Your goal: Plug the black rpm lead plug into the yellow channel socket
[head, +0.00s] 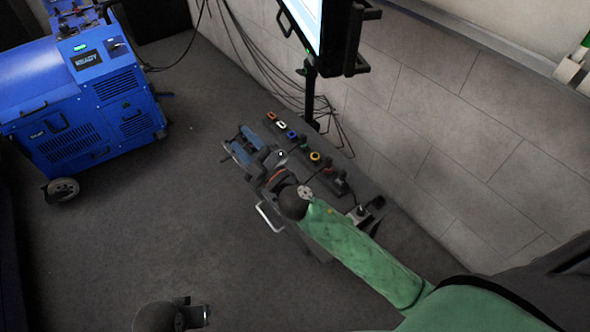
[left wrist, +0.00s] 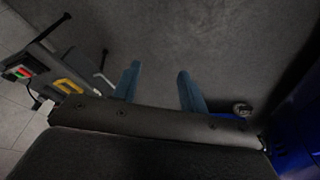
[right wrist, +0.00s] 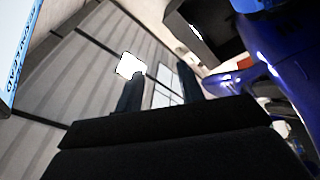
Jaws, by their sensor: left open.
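The dark console (head: 345,172) carries a row of coloured sockets. The yellow channel socket (head: 315,157) is a ring on its top, with blue, white and orange ones farther up the row. I cannot pick out the black rpm lead plug for certain among the dark parts. My right gripper (head: 238,148) is over the console's left side, left of the yellow socket; its fingers are apart and empty in the right wrist view (right wrist: 160,82). My left gripper (left wrist: 157,72) is open and empty above the floor; in the head view only its dark wrist shows at the bottom edge.
A blue wheeled machine (head: 80,95) stands at the upper left. A monitor (head: 335,35) on a post and hanging cables (head: 270,75) are behind the console, near the block wall (head: 430,110). A metal handle (head: 268,217) juts from the console's front.

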